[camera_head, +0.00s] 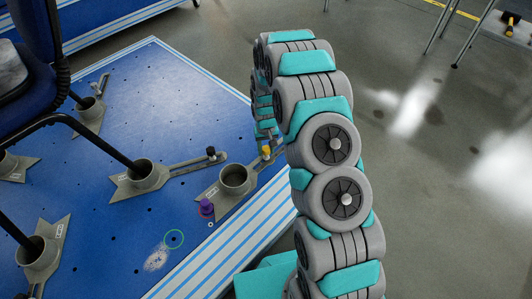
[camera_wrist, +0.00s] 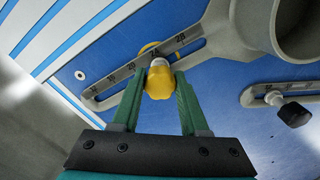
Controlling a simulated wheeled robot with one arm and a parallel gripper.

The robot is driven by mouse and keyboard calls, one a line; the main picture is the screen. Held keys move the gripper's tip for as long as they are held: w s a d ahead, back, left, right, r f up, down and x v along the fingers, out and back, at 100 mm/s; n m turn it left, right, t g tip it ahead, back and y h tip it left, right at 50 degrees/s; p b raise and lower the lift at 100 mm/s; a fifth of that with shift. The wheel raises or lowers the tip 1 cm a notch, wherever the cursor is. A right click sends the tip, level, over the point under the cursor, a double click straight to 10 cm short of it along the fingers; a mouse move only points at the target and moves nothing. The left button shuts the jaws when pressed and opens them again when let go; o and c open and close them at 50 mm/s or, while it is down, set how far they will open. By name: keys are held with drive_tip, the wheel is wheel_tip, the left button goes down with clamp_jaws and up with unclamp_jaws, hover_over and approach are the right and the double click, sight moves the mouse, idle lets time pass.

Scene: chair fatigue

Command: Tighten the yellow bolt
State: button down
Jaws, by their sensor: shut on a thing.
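The yellow bolt (camera_wrist: 159,82) sits in the slot of a grey slotted bracket arm (camera_wrist: 205,50) in the wrist view. My gripper (camera_wrist: 160,85) has its two green fingers closed on the bolt's knob from both sides. In the head view the yellow bolt (camera_head: 266,152) shows just left of my arm, on the slotted arm of a grey cup bracket (camera_head: 234,180). My gripper is mostly hidden behind my grey and teal arm there. I cannot tell how tight the bolt is.
The blue platform (camera_head: 120,225) carries several grey cup brackets. A purple bolt (camera_head: 206,207) and a black-knobbed bolt (camera_head: 211,153) stand nearby. A chair's black legs (camera_head: 105,148) rest in cups at left. Open grey floor (camera_head: 440,220) lies at right.

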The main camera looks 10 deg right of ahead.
drive_tip(key=m, duration=0.3)
drive_tip(key=shift+m, duration=0.4)
drive_tip(key=m, duration=0.4)
drive_tip(key=shift+c, duration=2.2)
unclamp_jaws()
drive_tip(key=shift+r, duration=0.1)
wheel_tip(320, 180, up, 6)
drive_tip(key=shift+r, duration=0.9)
